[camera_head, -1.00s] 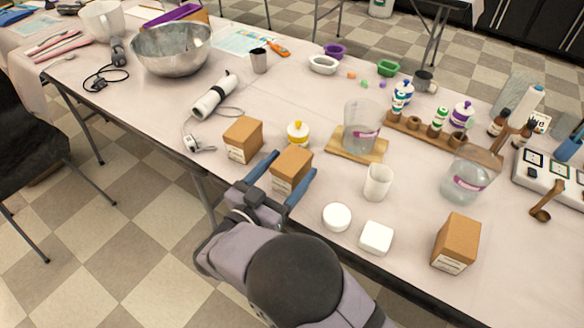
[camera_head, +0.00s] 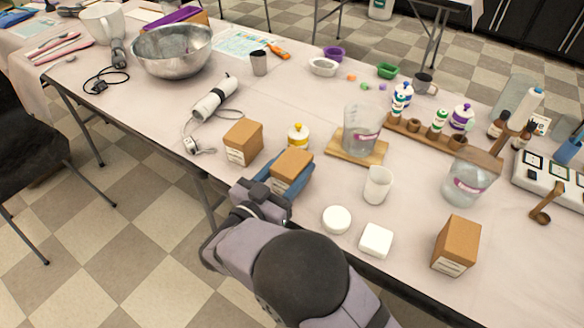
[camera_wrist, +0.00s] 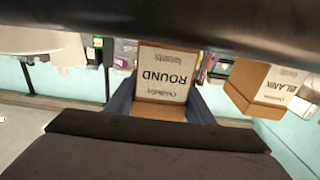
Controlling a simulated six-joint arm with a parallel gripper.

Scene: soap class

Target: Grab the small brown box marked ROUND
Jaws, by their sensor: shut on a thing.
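The small brown box marked ROUND (camera_head: 291,168) is near the table's front edge in the head view. In the wrist view the ROUND box (camera_wrist: 166,78) shows its white label upside down between my fingers. My gripper (camera_head: 284,178) is shut on this box, with one blue finger on each side of it. The gripper also shows in the wrist view (camera_wrist: 160,100). I cannot tell whether the box is clear of the tabletop.
A similar brown box (camera_head: 243,142) stands close on the left; its label reads BLANK in the wrist view (camera_wrist: 268,88). Another brown box (camera_head: 456,244) stands far right. A white cup (camera_head: 377,184), a round white piece (camera_head: 336,219) and a square one (camera_head: 376,240) are to the right.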

